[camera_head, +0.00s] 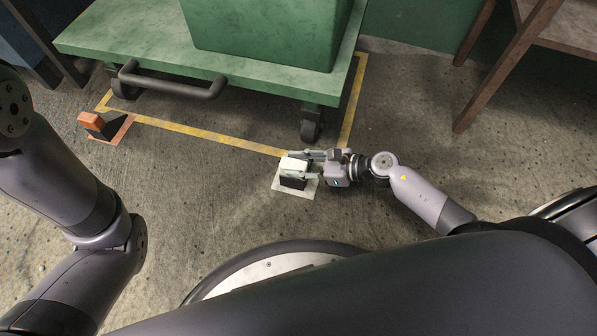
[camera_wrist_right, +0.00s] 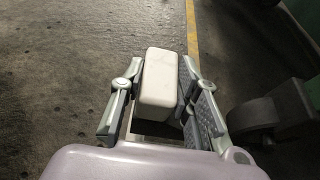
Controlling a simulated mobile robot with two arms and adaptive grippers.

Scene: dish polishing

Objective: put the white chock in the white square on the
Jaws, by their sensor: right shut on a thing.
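The white chock (camera_head: 294,166), a white block with a dark wedge part, is at the white square (camera_head: 288,193) on the floor. I cannot tell whether it touches the floor. The square shows around its lower side. My right gripper (camera_head: 303,165) is shut on the chock from the right. In the right wrist view the chock's white block (camera_wrist_right: 158,80) sits between the two fingers of the gripper (camera_wrist_right: 158,98), and a little of the pale square shows below it. My left gripper is outside the head view; only parts of my left arm show.
A green cart (camera_head: 150,40) with a green bin (camera_head: 265,30) stands behind, its caster (camera_head: 311,122) close to my right gripper. A yellow line (camera_head: 200,134) marks the floor. An orange chock (camera_head: 92,121) rests on an orange square (camera_head: 122,130). A wooden table (camera_head: 570,30) stands at upper right.

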